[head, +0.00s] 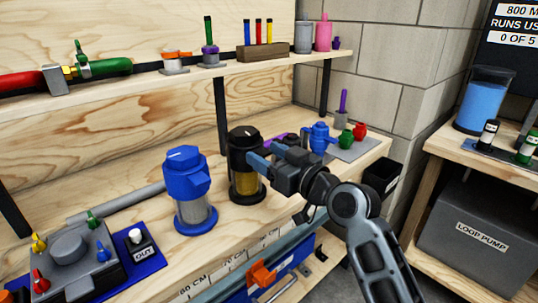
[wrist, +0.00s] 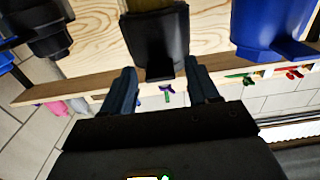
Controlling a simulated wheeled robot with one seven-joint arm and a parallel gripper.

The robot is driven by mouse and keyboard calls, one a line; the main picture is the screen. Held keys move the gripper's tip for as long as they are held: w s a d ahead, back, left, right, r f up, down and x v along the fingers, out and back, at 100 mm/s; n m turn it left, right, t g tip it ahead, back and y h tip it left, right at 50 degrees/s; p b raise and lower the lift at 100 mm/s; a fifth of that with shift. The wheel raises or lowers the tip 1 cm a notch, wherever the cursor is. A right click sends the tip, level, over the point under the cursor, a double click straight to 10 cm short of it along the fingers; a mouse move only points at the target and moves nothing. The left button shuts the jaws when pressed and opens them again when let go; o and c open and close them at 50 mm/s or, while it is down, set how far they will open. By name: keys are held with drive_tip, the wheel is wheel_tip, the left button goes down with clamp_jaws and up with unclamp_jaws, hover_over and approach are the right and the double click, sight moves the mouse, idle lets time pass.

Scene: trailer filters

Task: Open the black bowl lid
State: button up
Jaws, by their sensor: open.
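The black filter housing (head: 243,142) has a dark cap on top and a clear bowl (head: 247,182) with a yellowish filling below. It stands upright on the bench. Its black part also shows in the wrist view (wrist: 157,42), at the top middle, lined up between my two fingers. My gripper (head: 257,156) is open at the right side of the black cap. The wrist view shows both blue-grey fingers (wrist: 160,68) apart, with nothing clamped. I cannot tell whether a finger touches the housing. My gripper hides part of the housing's right side in the head view.
A blue filter housing (head: 185,170) stands close on the left of the black one. A small blue valve (head: 319,137) and red and green pieces stand to the right. A shelf (head: 150,84) with small parts runs above. A grey valve box (head: 72,255) sits front left.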

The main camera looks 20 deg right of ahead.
clamp_jaws()
idle(0.5)
